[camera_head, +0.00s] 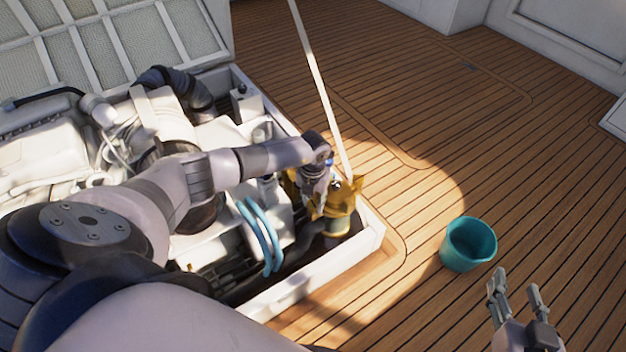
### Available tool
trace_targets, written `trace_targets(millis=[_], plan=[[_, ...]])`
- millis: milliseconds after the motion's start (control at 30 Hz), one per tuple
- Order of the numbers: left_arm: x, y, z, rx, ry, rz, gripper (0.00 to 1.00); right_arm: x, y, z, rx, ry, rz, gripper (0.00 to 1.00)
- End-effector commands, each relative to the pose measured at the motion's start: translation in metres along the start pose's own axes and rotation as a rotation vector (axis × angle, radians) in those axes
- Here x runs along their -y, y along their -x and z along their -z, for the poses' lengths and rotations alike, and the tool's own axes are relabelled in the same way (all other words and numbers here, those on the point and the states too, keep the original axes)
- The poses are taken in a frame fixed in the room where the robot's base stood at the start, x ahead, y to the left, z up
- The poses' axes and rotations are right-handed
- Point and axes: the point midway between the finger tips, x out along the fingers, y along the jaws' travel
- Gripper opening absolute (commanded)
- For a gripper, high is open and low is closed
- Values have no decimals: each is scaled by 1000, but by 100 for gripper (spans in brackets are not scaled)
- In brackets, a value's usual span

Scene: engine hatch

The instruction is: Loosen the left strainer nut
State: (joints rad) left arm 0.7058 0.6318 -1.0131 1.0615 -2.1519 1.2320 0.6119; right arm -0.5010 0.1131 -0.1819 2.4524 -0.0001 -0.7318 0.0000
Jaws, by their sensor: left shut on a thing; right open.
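A brass-yellow strainer (338,228) stands upright in the near right corner of the engine hatch, with winged yellow parts around its top. My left arm reaches across the engine from the left. My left gripper (316,192) points down at the strainer's top left side and is shut on a yellow part there, which looks like the left strainer nut (293,188). The wrist and fingers hide most of that nut. My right gripper (515,283) is open and empty above the deck at the lower right.
A teal bucket (468,245) stands on the wooden deck (430,140) right of the hatch. A white pole (318,80) slants down behind the strainer. Blue hoses (262,235) and the white hatch rim (330,272) lie close to the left arm. The deck beyond is clear.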

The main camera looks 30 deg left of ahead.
Motion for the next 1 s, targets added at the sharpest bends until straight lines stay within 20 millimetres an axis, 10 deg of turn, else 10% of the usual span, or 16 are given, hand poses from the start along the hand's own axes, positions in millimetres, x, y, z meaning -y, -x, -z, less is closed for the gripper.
trace_targets(millis=[267,300,567,1000], plan=[[0,0,0,1,-1,1,2,0,0,0,0,0,0,42],[0,0,0,1,-1,1,33,0,0,0,0,0,0,42],[0,0,0,1,-1,1,50,0,0,0,-1,0,0,42],[0,11,-1,3,-3,2,51,0,0,1,-3,0,0,42]])
